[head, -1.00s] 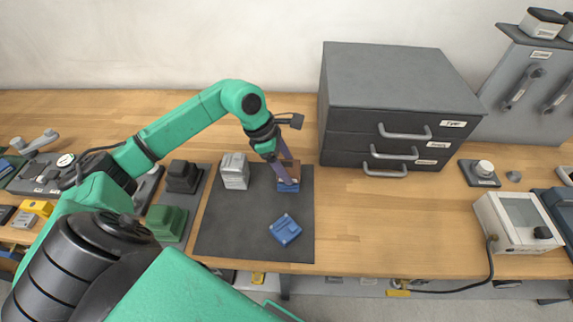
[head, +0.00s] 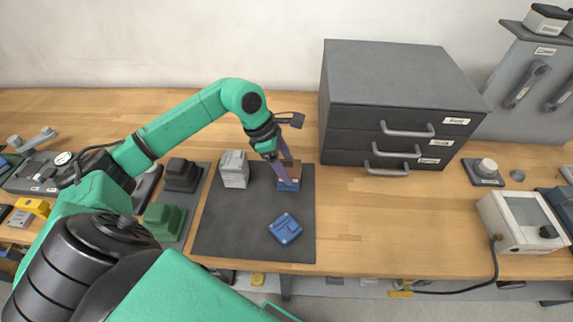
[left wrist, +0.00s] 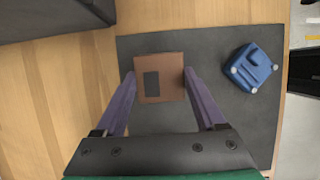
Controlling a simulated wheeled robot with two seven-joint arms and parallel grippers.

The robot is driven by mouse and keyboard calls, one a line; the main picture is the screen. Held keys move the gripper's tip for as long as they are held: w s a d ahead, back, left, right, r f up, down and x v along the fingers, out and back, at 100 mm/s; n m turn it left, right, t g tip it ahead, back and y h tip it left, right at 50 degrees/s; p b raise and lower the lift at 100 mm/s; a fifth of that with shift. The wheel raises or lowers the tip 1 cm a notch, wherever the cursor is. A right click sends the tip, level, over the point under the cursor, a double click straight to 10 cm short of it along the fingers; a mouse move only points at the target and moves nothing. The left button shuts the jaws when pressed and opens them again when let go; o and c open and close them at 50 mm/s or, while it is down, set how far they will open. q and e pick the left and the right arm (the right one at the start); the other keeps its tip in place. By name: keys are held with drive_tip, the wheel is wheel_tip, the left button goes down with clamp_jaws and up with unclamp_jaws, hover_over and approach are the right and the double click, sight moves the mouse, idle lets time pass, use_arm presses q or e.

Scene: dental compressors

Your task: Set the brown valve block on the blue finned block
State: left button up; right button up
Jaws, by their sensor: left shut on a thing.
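The brown valve block (head: 287,168) is between the fingers of my left gripper (head: 283,174), which is shut on it. It also shows from above in the left wrist view (left wrist: 172,66), with a dark rectangle on its top. A blue block (head: 288,186) is directly below the brown block on the dark mat; its fins are not clear and it is hidden in the left wrist view. Whether the two blocks touch cannot be told. My right gripper is not in view.
Another blue block (head: 285,229) with round pegs lies on the dark mat (head: 240,232). A grey block (head: 234,170) stands at the mat's back left. A dark drawer cabinet (head: 395,90) stands right of the arm. The mat's front left is clear.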

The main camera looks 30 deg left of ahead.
use_arm(q)
drive_tip(key=shift+b, duration=0.5)
idle(0.8)
drive_tip(key=o, duration=1.6)
drive_tip(key=shift+c, duration=0.2)
drive_tip(key=shift+r+p, duration=2.25)
drive_tip(key=shift+r, duration=1.25)
